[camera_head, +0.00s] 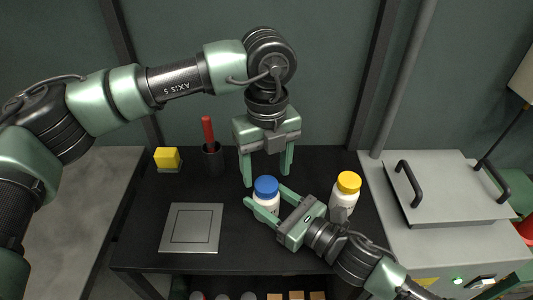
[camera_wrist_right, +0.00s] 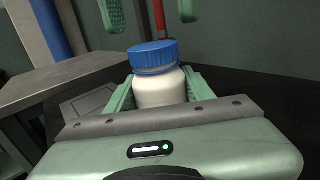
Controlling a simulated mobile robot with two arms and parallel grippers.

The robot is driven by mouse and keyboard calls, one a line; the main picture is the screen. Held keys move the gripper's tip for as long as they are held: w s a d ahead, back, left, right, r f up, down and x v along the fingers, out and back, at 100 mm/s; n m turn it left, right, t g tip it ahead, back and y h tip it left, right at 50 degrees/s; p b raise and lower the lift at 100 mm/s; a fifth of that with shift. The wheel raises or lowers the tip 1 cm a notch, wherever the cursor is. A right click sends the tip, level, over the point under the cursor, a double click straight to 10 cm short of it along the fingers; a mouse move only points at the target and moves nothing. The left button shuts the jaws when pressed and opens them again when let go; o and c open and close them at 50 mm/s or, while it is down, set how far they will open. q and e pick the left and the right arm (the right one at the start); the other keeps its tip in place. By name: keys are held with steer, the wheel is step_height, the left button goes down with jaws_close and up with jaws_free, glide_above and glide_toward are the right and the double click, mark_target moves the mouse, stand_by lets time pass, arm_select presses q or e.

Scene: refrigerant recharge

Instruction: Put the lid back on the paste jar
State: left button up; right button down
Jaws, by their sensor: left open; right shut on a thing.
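A white jar (camera_head: 267,204) stands on the black bench with a blue lid (camera_head: 266,186) at its mouth. In the right wrist view the jar (camera_wrist_right: 160,91) is upright, and the lid (camera_wrist_right: 153,54) looks slightly tilted, with a thin brownish band beneath it. My right gripper (camera_head: 265,199) is shut around the jar's body, one finger on each side. My left gripper (camera_head: 266,178) points down, open and empty, above and behind the lid; its fingertips (camera_wrist_right: 152,14) show at the top of the right wrist view, apart from the lid.
A yellow-capped white bottle (camera_head: 344,195) stands right of the jar. A dark cup (camera_head: 213,162) holds a red-handled tool (camera_head: 207,130). A yellow block (camera_head: 167,157) is at the back left, and a grey square plate (camera_head: 192,228) lies front left. A grey handled lid (camera_head: 448,190) is at right.

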mark_target(267, 183)
arm_select(q)
steer(key=shift+f, duration=1.5)
